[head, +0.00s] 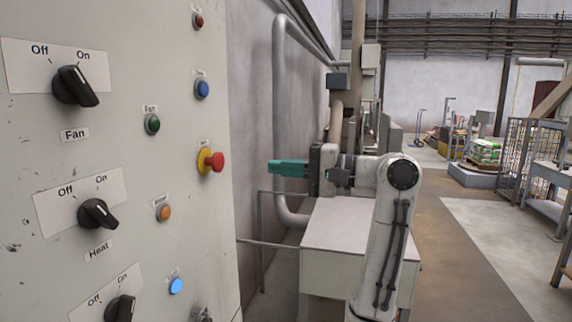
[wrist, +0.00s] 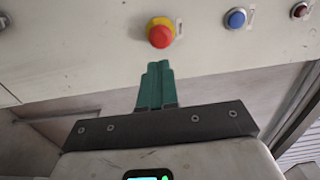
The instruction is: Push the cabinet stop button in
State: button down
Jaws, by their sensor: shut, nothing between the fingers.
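The stop button (head: 211,161) is a red mushroom head on a yellow collar, on the front of the pale grey cabinet (head: 110,150). It stands out from the panel. In the wrist view the stop button (wrist: 160,34) is straight beyond my fingertips. My gripper (head: 272,167) has green fingers and is shut and empty. It is to the right of the button in the head view, pointing left at about the button's height, with a gap between. In the wrist view the shut fingers (wrist: 159,66) end just below the button, apart from it in the head view.
A blue button (head: 202,89), a red one (head: 198,21), a green one (head: 152,124) and an orange one (head: 163,213) are near the stop button. Dark rotary knobs (head: 76,86) are at left. A white-topped table (head: 340,222) stands below my arm.

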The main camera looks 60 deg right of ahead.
aim_at(222, 163)
jog(key=p+x, duration=0.2)
jog(key=x, duration=0.8)
jog(key=shift+w+f, duration=0.1)
